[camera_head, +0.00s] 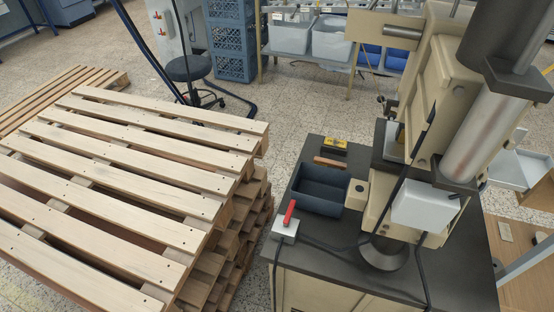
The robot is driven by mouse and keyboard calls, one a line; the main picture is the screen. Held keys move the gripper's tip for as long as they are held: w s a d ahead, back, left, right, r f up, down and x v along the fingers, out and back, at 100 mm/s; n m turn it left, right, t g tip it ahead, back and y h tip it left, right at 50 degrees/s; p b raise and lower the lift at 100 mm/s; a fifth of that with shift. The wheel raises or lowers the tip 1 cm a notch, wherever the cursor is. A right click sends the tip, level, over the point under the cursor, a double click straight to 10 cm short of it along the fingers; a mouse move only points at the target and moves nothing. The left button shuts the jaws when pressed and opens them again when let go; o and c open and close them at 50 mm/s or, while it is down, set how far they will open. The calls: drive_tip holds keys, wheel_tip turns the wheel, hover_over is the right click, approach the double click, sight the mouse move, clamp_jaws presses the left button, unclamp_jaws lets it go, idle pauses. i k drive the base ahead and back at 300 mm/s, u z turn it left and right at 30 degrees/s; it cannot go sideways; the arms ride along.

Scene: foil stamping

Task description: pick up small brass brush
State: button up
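On the dark worktop (304,246) of the press stand lies a small brown, wood-coloured bar (329,162), just behind a dark blue open bin (320,190). It looks like the handle of a small brush, but bristles cannot be made out. Behind it, near the back edge, lies a small yellow item with dark parts (334,146); it is too small to tell what it is. My gripper does not show in this view.
A beige stamping press (445,75) with a metal column stands on the right of the worktop. A red-handled switch box (286,228) with a cable sits at the front left. Stacked wooden pallets (120,190) fill the left. A stool (188,68) and blue crates (232,40) stand behind.

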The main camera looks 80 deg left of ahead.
sight(317, 160)
drive_tip(key=u, duration=3.45)
drive_tip(key=i, duration=1)
